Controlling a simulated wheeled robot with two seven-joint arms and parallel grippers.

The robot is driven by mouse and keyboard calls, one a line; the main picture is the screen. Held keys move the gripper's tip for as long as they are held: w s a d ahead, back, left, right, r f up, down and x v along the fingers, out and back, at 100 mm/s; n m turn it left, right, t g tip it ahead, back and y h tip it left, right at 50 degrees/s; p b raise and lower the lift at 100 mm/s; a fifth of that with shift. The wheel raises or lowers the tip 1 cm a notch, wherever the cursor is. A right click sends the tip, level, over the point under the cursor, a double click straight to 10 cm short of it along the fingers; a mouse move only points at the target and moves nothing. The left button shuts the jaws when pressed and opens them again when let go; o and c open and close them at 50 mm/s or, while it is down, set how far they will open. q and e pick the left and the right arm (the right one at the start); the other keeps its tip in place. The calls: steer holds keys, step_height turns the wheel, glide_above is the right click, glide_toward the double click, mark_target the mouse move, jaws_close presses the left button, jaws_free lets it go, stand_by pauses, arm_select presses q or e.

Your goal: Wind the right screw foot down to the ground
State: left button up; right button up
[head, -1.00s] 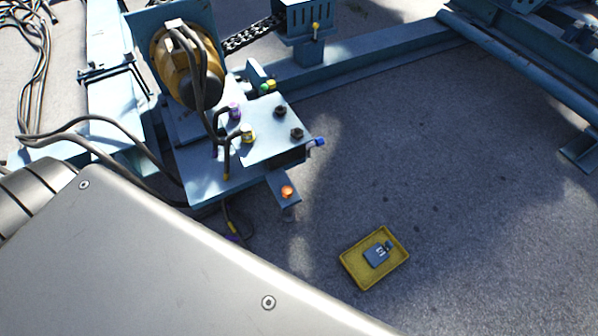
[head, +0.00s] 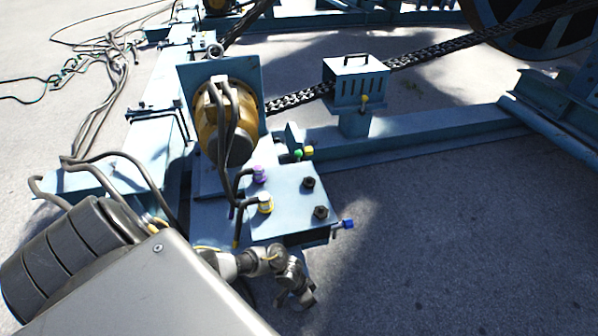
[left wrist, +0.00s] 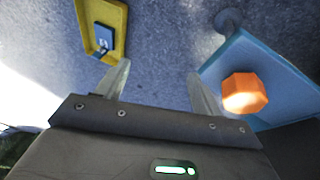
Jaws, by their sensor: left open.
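The screw foot's orange hexagonal head (left wrist: 244,93) sits on a blue bracket plate (left wrist: 275,70) in the left wrist view. A grey rounded shape (left wrist: 229,20) beyond the plate's edge may be the foot's pad; its gap to the ground cannot be told. My left gripper (left wrist: 160,88) is open and empty, with the orange head just outside its right finger, not between the fingers. In the head view my left gripper (head: 297,292) is in front of the bracket area, and the orange head is hidden there. My right gripper is not in view.
A blue machine box (head: 285,200) with coloured fittings and a blue-tipped lever (head: 346,224) stands beside the left arm. Cables (head: 110,165) run at left. A yellow tray (left wrist: 85,48) holding a blue-grey item (left wrist: 104,38) lies on the ground. Open ground lies at right.

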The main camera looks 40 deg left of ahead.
arm_select(q)
steer(key=w+a+r+m+g+y+b, duration=0.2)
steer(key=w+a+r+y+b, duration=0.25)
steer(key=a+r, duration=0.45)
steer(key=shift+h, duration=0.35)
steer(key=f+b, duration=0.1)
steer(key=f, duration=0.1)
steer(key=f+b, duration=0.1)
steer(key=f, duration=0.1)
steer(key=f+b, duration=0.2)
steer(key=f, duration=0.1)
steer(key=shift+w+a, duration=0.3)
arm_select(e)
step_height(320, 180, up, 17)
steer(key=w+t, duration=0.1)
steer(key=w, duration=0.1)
arm_select(q)
step_height(320, 180, down, 4)
steer(key=shift+f+b, duration=0.25)
steer(key=shift+b, duration=0.8)
steer(key=shift+f, duration=0.25)
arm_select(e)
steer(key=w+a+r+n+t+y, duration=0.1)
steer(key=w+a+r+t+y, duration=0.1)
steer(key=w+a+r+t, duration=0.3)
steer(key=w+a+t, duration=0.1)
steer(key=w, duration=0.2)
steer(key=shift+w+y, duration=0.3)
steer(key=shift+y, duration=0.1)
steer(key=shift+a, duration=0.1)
